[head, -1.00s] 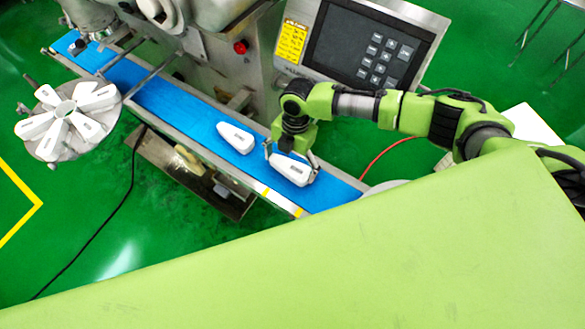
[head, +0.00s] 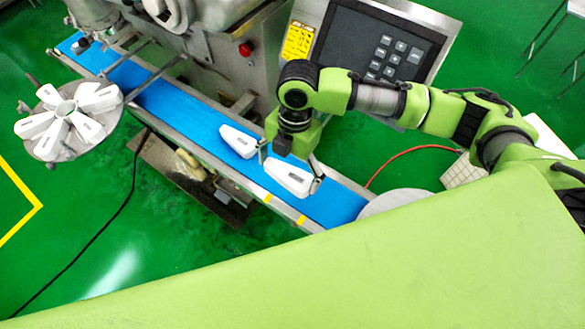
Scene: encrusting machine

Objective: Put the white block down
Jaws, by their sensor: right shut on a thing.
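My right gripper (head: 290,169) is shut on a white block (head: 287,178), with one finger at each end of it. The block has a rounded, wedge-like shape and a small dark mark on top. It is over the right part of the blue conveyor belt (head: 185,105) and seems a little above it. A second white block (head: 238,141) lies on the belt just up and left of the held one, close to the gripper's left finger. My left gripper is not in view.
A round rotary plate (head: 48,146) with several white pieces stands at the left. The machine's control panel (head: 375,45) is behind my right arm. A pale round disc (head: 392,203) is at the belt's right end. The belt further left is clear.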

